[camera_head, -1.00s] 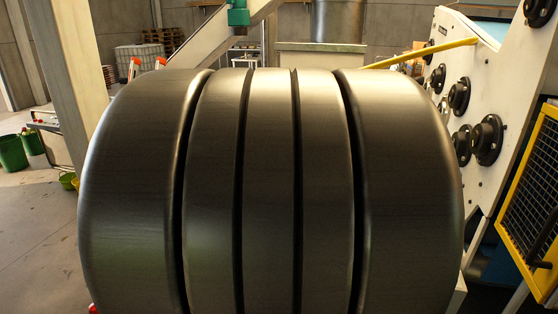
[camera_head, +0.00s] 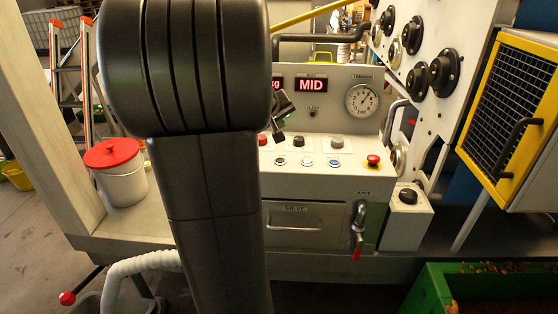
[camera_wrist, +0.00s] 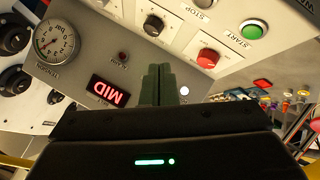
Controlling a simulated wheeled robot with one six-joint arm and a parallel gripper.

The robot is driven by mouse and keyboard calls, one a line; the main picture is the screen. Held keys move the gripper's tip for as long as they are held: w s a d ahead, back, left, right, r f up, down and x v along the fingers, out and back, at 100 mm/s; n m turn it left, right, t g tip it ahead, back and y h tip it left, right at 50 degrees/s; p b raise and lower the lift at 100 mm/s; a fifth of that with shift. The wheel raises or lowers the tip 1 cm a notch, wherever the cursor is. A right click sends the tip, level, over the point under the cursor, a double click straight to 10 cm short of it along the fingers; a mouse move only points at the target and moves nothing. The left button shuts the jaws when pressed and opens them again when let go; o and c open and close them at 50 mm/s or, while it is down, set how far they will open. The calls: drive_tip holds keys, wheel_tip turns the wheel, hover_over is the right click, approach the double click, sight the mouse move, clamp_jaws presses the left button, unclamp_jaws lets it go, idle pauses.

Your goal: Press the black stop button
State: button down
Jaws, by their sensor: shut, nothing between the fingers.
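The black stop button (camera_head: 280,160) sits in the lower row of the sloped control panel, just right of my arm in the head view. In the wrist view, the stop button (camera_wrist: 204,3) is cut by the top edge beside its STOP label. My gripper (camera_head: 277,136) shows partly from behind my arm, above the panel and apart from the stop button. In the wrist view, my gripper (camera_wrist: 158,70) has its fingers together with nothing between them.
White (camera_head: 307,161) and blue (camera_head: 334,162) buttons continue the lower row. A red mushroom button (camera_head: 373,160) is further right. The MID display (camera_head: 311,85) stands behind.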

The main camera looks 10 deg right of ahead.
drive_tip(key=b, duration=0.6)
hover_over(279, 162)
wheel_tip(279, 162, down, 8)
drive_tip(key=shift+r, duration=0.2)
drive_tip(key=shift+f+b, duration=0.55)
drive_tip(key=shift+f, duration=0.05)
drive_tip(key=shift+f, duration=0.1)
idle(1.1)
drive_tip(key=shift+f+b, duration=0.3)
drive_tip(key=shift+b, duration=0.25)
drive_tip(key=shift+f+b, duration=0.4)
drive_tip(key=shift+b, duration=0.1)
idle(0.4)
drive_tip(key=shift+r, duration=0.1)
drive_tip(key=shift+r+p, duration=0.55)
drive_tip(key=shift+r, duration=0.15)
drive_tip(key=shift+r, duration=0.1)
